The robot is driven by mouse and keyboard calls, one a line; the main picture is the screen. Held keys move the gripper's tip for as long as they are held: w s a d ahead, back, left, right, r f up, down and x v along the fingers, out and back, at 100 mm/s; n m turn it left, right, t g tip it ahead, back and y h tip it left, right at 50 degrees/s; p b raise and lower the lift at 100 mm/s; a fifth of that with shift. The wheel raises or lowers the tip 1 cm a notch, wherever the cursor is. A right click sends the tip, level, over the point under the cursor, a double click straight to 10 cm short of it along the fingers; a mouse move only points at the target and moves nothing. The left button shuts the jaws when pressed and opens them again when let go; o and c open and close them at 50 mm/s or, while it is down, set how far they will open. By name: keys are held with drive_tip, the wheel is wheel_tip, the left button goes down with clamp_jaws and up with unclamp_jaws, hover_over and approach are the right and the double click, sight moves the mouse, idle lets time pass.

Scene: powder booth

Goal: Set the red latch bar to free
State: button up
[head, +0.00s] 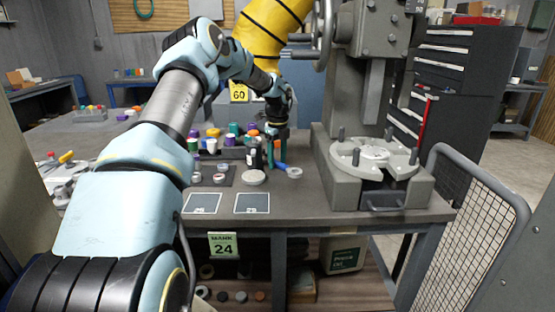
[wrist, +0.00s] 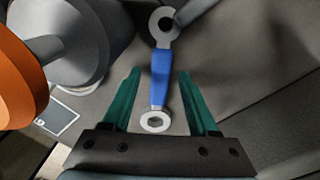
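A thin red bar (head: 424,122) stands nearly upright at the right of the grey press, beside its round plate; I take it for the red latch bar. Its lower end meets the plate's right edge, and any markings on it are too small to read. My gripper (head: 277,150) is over the middle of the bench, well left of the bar. In the wrist view its green fingers (wrist: 158,85) are apart, with a blue-handled wrench (wrist: 160,78) between them and gaps on both sides. The red bar is not in the wrist view.
The grey press (head: 375,185) fills the bench's right end, with a mesh guard (head: 465,225) beyond it. Coloured jars and pots (head: 210,145) crowd around my gripper. Two dark cards (head: 252,203) lie at the front edge. A yellow robot arm (head: 270,28) hangs behind.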

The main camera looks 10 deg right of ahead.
sight(277, 163)
wheel_tip(277, 163, up, 12)
drive_tip(key=b, duration=0.2)
drive_tip(key=s+a+f+n, duration=0.3)
drive_tip(key=s+a+n, duration=0.9)
drive_tip(key=s+n, duration=0.2)
drive_tip(key=s+a+f+n+t, duration=0.1)
drive_tip(key=s+a+f+n, duration=0.2)
drive_tip(key=s+a+n, duration=0.9)
drive_tip(key=s+n, duration=0.2)
drive_tip(key=s, duration=0.3)
drive_tip(key=shift+s+a+f+t, duration=0.2)
drive_tip(key=shift+s+f+t, duration=0.1)
drive_tip(key=shift+s, duration=0.1)
drive_tip(key=shift+o, duration=1)
